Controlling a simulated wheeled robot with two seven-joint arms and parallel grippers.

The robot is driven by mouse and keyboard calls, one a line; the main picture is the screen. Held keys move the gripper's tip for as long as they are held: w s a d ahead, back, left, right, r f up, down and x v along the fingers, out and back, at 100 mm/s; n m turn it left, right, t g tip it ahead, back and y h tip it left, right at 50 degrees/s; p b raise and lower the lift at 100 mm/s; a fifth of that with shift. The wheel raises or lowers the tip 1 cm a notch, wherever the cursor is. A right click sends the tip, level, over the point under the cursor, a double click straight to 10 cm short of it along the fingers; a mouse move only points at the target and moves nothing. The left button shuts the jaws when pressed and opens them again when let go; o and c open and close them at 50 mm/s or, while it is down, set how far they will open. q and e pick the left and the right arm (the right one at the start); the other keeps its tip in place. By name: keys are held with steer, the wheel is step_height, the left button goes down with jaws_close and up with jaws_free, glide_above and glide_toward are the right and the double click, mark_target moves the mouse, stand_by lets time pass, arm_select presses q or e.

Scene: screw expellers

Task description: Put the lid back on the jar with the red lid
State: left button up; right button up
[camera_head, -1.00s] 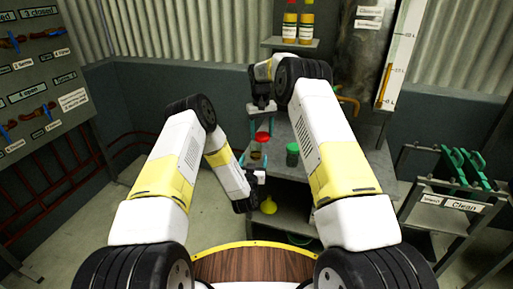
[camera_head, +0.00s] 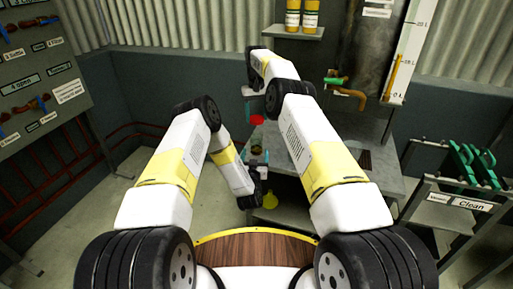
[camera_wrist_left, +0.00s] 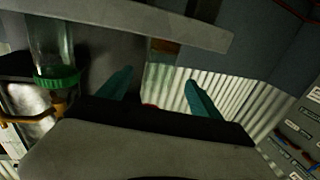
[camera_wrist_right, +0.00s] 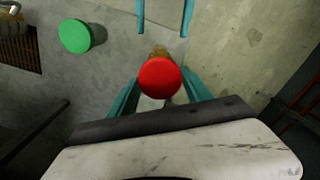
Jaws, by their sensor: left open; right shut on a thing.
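The red lid (camera_head: 257,119) is held between the fingertips of my right gripper (camera_head: 255,113), above and apart from the jar. The jar (camera_head: 257,145) stands at the left end of the grey bench and holds something brownish. My left gripper (camera_head: 256,160) is low beside the jar, its fingers pointing at it, open. In the right wrist view the red lid (camera_wrist_right: 160,77) covers most of the jar (camera_wrist_right: 161,52), and my left gripper's fingers (camera_wrist_right: 165,18) show beyond. In the left wrist view a brownish part of the jar (camera_wrist_left: 165,47) shows between the spread fingers.
A green-lidded jar (camera_wrist_right: 75,36) stands on the bench nearby; my right arm hides it in the head view. It also shows in the left wrist view (camera_wrist_left: 58,78). A yellow flask (camera_head: 270,198) is below. Shelf bottles (camera_head: 301,15) and a rack (camera_head: 465,190) stand farther off.

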mark_target(257, 139)
arm_select(q)
steer(key=w, duration=1)
steer(key=shift+w+d, duration=0.4)
jaws_close()
